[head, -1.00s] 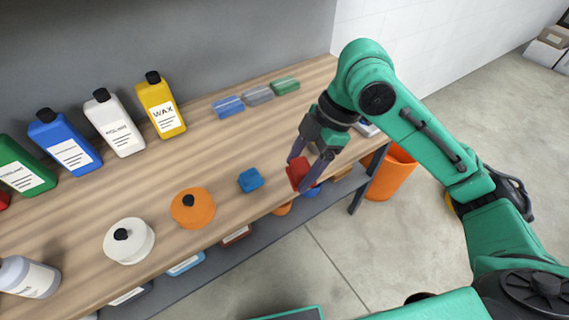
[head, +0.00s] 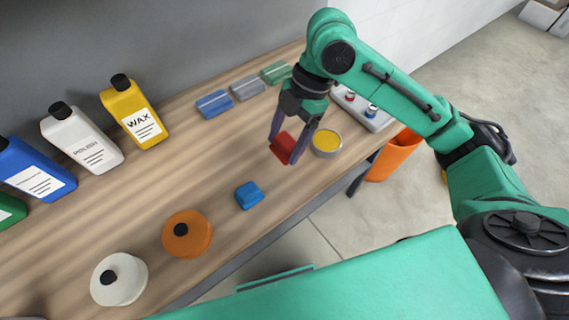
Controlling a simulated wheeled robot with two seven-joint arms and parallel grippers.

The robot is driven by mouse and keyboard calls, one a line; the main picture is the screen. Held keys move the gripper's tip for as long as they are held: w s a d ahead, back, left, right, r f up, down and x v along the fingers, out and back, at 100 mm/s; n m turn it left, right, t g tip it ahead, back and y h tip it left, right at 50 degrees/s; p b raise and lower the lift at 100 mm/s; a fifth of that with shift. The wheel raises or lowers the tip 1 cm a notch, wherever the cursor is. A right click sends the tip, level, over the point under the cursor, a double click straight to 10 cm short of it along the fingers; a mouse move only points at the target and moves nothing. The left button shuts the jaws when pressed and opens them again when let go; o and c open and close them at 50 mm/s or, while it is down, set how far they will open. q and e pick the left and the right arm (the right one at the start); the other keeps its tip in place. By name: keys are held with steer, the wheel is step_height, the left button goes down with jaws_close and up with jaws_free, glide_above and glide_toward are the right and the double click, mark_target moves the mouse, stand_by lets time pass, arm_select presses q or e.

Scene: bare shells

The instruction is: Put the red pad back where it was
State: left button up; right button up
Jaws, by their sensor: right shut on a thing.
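The red pad (head: 284,148) is between the fingers of my right gripper (head: 281,153), which is shut on it. The gripper points down over the wooden bench (head: 215,143), near its right front part. I cannot tell how far the pad is above the bench top. A blue pad (head: 249,195) lies on the bench to the left and in front of the red pad. An open tin with yellow contents (head: 326,142) stands just right of the gripper. My left gripper is not in view.
Several bottles, including a yellow wax bottle (head: 134,110), stand at the back left. Blue, grey and green blocks (head: 248,88) lie at the back. An orange bin (head: 390,157) stands on the floor at right.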

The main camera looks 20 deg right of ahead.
steer(key=f, duration=0.5)
steer(key=shift+w+f, duration=0.25)
steer(key=shift+w, duration=0.05)
step_height(320, 180, down, 6)
steer(key=shift+r+p, duration=0.25)
steer(key=shift+p, duration=0.05)
steer(key=shift+w+f, duration=0.15)
steer(key=o, duration=1.2)
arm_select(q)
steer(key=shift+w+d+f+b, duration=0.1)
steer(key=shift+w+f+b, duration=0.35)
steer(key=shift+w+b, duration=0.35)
arm_select(e)
steer(key=shift+o, duration=0.2)
steer(key=v, duration=1.2)
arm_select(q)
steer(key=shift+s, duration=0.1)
